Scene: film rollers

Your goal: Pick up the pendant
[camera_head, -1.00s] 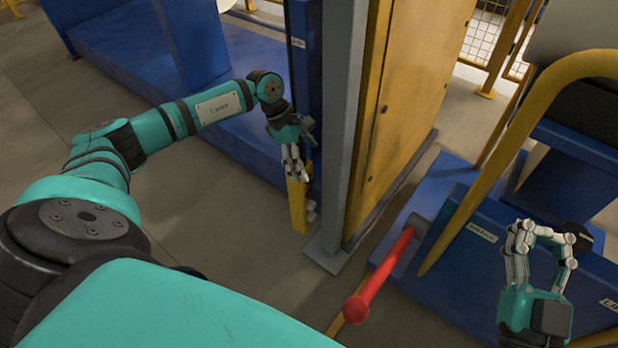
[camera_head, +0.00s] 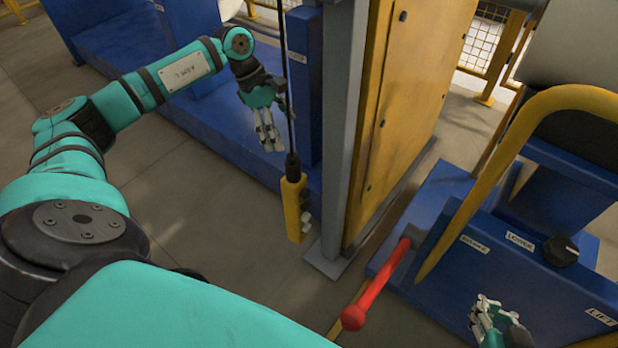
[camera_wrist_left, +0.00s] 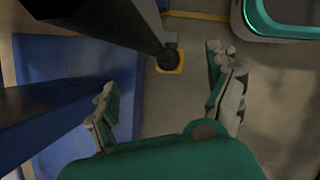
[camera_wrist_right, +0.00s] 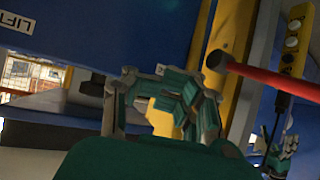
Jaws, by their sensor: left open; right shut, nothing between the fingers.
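The pendant (camera_head: 294,207) is a yellow control box with pale buttons on its side. It hangs upright on a black cable (camera_head: 286,90) beside the grey post. In the left wrist view its yellow top (camera_wrist_left: 171,66) shows beyond the dark cable, between the open fingers. It also shows in the right wrist view (camera_wrist_right: 295,38). My left gripper (camera_head: 270,142) is open and empty, above the pendant and just left of the cable, apart from the pendant. My right gripper (camera_head: 497,310) is shut and empty, low at the right by the blue panel, far from the pendant.
A grey post (camera_head: 341,130) and yellow cabinet (camera_head: 410,100) stand right of the pendant. A red lever (camera_head: 377,288) sticks out from the blue machine (camera_head: 550,270), which has a curved yellow rail (camera_head: 520,140) and a black knob (camera_head: 561,250). Floor left of the pendant is clear.

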